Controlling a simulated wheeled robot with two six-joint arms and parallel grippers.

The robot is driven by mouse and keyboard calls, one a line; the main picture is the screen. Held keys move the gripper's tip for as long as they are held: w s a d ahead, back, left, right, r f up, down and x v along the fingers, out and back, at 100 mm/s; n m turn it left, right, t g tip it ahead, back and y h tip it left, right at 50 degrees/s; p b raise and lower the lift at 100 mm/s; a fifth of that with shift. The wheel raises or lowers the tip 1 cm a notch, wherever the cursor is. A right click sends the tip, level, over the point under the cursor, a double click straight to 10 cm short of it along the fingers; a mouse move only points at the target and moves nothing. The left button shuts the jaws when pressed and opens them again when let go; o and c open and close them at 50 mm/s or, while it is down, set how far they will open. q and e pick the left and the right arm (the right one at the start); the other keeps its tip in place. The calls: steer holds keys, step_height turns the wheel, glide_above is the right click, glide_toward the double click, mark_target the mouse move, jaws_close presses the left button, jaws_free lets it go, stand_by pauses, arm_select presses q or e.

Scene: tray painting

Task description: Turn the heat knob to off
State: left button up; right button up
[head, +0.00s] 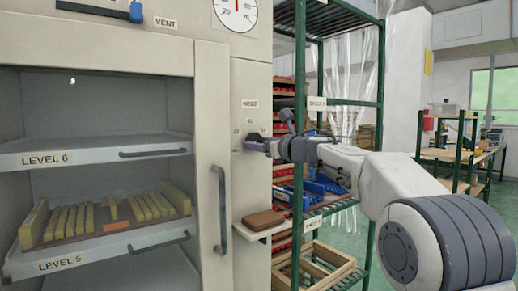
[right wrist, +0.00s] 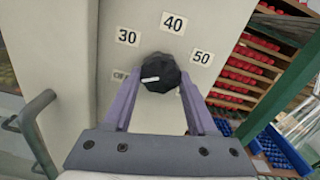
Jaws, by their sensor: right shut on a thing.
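The heat knob (right wrist: 160,72) is dark and faceted, on the pale cabinet's side panel below the numbers 30, 40 and 50. Its white mark points left toward the OFF label (right wrist: 121,75), which is partly hidden by a finger. My right gripper (right wrist: 160,84) is shut on the knob, one purple finger on each side. In the head view my right gripper (head: 262,143) reaches in from the right to the panel under the HEAT label (head: 250,103), and it mostly covers the knob. My left gripper is not in view.
The open cabinet holds a LEVEL 6 tray (head: 100,158) and a LEVEL 5 tray (head: 110,252) with yellow bars. A vertical door handle (head: 221,210) stands left of the knob. A brown block (head: 263,220) lies on a small ledge below. A green-framed rack (head: 300,80) is close on the right.

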steer(key=shift+w+d+f+n, duration=0.1)
steer(key=shift+d+n, duration=0.05)
steer(key=shift+n, duration=0.45)
steer(key=o, duration=1.3)
steer(key=shift+o, duration=0.3)
steer(key=b+v, duration=0.2)
steer(key=v, duration=0.8)
steer(key=shift+s+b, duration=0.2)
steer(key=shift+b, duration=0.1)
